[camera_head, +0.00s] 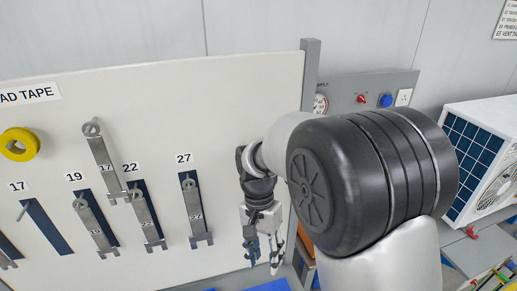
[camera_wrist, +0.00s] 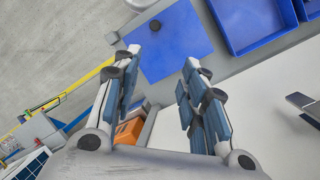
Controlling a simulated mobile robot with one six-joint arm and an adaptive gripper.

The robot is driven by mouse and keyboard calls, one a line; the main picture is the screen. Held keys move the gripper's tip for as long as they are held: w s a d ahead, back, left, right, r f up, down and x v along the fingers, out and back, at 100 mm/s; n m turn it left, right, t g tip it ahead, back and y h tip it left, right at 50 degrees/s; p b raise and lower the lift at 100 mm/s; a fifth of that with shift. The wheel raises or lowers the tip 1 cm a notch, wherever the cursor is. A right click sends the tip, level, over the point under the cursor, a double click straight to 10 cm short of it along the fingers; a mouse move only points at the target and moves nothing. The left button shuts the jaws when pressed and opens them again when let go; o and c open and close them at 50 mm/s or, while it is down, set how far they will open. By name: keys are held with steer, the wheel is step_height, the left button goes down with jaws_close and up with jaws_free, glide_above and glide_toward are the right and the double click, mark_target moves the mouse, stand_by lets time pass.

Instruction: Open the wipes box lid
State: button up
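My gripper (camera_head: 264,262) hangs fingers-down in front of the right end of the white tool board. In the wrist view its fingers (camera_wrist: 161,60) are spread apart with nothing between them. An orange box-like thing (camera_wrist: 128,131) shows behind the left finger, partly hidden by my gripper. A sliver of orange also shows beside my arm in the head view (camera_head: 304,236). I cannot tell whether this is the wipes box. No lid can be made out in either view.
The tool board (camera_head: 230,110) carries several wrenches and a yellow tape roll (camera_head: 19,145). A blue mat (camera_wrist: 180,45) with a small black round thing (camera_wrist: 155,24) and blue trays (camera_wrist: 252,27) lie on the bench. A white fan unit (camera_head: 490,160) stands at right.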

steer(key=s+d+r+n+t+y+b, duration=0.1)
steer(key=s+d+r+n+t+b, duration=0.25)
steer(key=s+d+b, duration=0.35)
steer(key=s+d+f+n+t+b, duration=0.2)
steer(key=s+b, duration=0.4)
steer(key=s, duration=0.4)
steer(key=d+f+t, duration=0.1)
steer(key=d+t, duration=0.1)
steer(key=shift+s+d+f, duration=0.15)
steer(key=shift+d+f, duration=0.05)
steer(key=shift+d, duration=0.15)
